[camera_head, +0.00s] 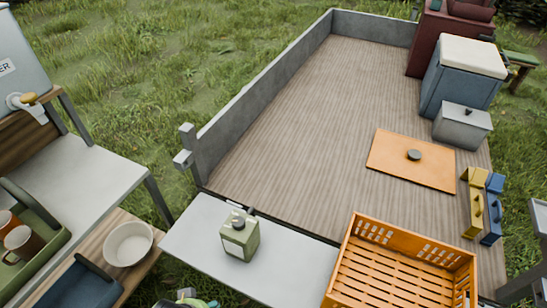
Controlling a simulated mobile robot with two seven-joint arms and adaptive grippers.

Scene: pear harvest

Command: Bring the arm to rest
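Neither of my grippers shows in the head view, and no part of my arms can be made out. What the grippers hold, if anything, cannot be seen.
An orange crate (348,262), looking empty, and a green pump bottle (240,240) stand at the trailer's near end. A white bowl (128,244) and a green tray (50,240) with mugs are left. Boxes, a cooler (455,85) and an orange board (390,160) are right. The mid-deck is clear.

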